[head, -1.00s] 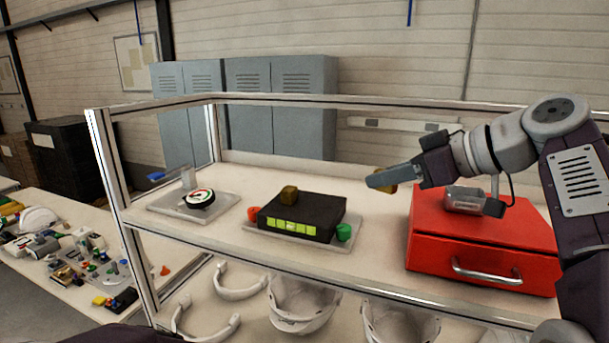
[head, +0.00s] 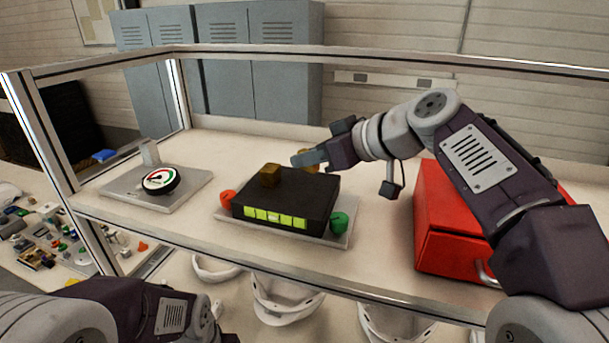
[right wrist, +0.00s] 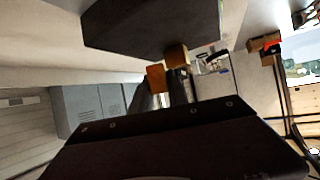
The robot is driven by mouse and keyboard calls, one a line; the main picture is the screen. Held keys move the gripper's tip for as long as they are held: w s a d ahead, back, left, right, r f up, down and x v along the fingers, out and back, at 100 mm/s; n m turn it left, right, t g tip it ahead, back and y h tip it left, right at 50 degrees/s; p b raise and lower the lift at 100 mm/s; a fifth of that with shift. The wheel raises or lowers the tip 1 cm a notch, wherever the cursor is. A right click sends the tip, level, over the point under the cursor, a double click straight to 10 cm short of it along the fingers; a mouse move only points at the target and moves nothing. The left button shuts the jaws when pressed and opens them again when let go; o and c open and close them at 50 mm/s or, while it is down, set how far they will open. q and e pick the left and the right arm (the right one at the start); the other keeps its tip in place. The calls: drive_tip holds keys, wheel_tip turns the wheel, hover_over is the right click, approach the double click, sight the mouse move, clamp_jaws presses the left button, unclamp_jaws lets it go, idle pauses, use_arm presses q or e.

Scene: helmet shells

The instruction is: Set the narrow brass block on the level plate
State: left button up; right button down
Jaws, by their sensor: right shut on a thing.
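My right gripper (head: 310,158) is shut on a brass block (head: 307,154), mostly hidden behind the fingers in the head view. The right wrist view shows this block (right wrist: 156,77) at the fingertips. The gripper is above the back right part of a black box (head: 290,200) with a row of lit green cells, which looks like the level plate. Another brass block (head: 270,175) sits on its top toward the left and also shows in the right wrist view (right wrist: 177,53). The held block appears apart from it. My left gripper is out of view; only part of its arm shows.
The box stands on a grey base (head: 340,238) between a red knob (head: 228,198) and a green knob (head: 338,221). A round gauge (head: 160,181) is to the left. A red drawer case (head: 450,235) is to the right. A frame rail (head: 380,57) crosses behind.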

sight(309, 191)
drive_tip(key=shift+a+f, duration=0.1)
drive_tip(key=shift+a, duration=0.15)
drive_tip(key=shift+s+d, duration=0.15)
drive_tip(key=shift+s, duration=0.05)
drive_tip(key=f, duration=0.1)
drive_tip(key=s+f, duration=0.1)
drive_tip(key=f, duration=0.1)
drive_tip(key=shift+s+d, duration=0.25)
drive_tip(key=shift+w+a+f, duration=0.1)
drive_tip(key=shift+w+f, duration=0.1)
drive_tip(key=shift+f, duration=0.1)
drive_tip(key=shift+w+a+f, duration=0.1)
drive_tip(key=shift+w+a, duration=0.05)
drive_tip(key=shift+w, duration=0.3)
drive_tip(key=shift+f, duration=0.1)
drive_tip(key=c, duration=1.5)
unclamp_jaws()
drive_tip(key=shift+s, duration=0.15)
drive_tip(key=shift+o, duration=1.1)
drive_tip(key=shift+s, duration=0.25)
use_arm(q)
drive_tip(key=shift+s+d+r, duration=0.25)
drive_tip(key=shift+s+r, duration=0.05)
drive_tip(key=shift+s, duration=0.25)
